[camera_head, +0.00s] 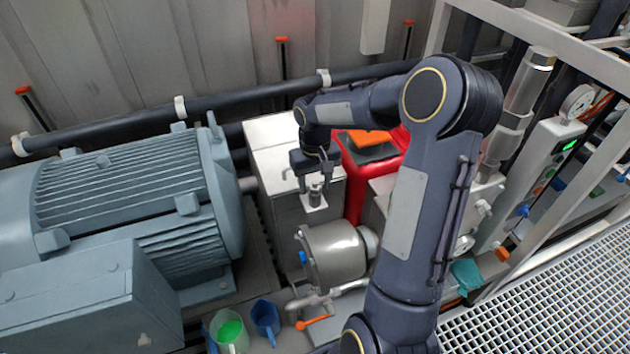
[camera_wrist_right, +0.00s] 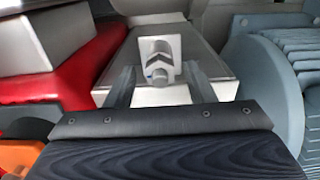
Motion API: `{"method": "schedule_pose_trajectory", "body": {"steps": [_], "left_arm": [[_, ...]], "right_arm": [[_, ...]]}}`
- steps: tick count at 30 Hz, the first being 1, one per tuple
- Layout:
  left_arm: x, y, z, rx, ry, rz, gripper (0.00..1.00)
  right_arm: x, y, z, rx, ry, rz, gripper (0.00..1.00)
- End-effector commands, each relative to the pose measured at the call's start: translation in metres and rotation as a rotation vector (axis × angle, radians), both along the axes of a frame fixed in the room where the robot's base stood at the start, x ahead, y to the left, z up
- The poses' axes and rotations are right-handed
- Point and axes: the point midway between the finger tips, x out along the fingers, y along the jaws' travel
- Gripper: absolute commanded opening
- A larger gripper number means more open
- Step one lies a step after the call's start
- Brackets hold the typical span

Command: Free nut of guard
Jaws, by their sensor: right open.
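The guard (camera_head: 270,140) is a pale grey metal box cover between the motor and the pump; its sloping top also shows in the right wrist view (camera_wrist_right: 150,97). The nut (camera_wrist_right: 157,68) is a grey metal fastener on a small light plate at the guard's end; in the head view the nut (camera_head: 315,197) shows just below the fingers. My right gripper (camera_head: 315,182) points down over it. In the right wrist view its two fingers stand apart, one on each side of the nut, with gaps showing; I cannot tell how far down they reach. My left gripper is not in view.
A big blue-grey motor (camera_head: 130,190) stands left of the guard. A red stand (camera_head: 362,170) with an orange-topped part is close on the right. The steel pump (camera_head: 335,253) is in front. A green-filled jug (camera_head: 229,332) and a blue jug (camera_head: 265,318) stand at the front.

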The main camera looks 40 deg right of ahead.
Motion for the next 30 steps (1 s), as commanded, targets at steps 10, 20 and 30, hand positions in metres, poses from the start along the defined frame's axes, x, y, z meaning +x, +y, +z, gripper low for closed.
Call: {"method": "schedule_pose_trajectory", "body": {"steps": [10,20,30], "left_arm": [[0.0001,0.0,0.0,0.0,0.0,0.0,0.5],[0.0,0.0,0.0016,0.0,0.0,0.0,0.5],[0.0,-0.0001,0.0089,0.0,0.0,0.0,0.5]], "right_arm": [[-0.0001,0.0001,0.0003,0.0,0.0,0.0,0.09],[-0.0002,0.0002,0.0009,0.0,0.001,0.036,0.04],[-0.0004,0.0005,0.0017,0.002,0.003,0.253,0.04]]}}
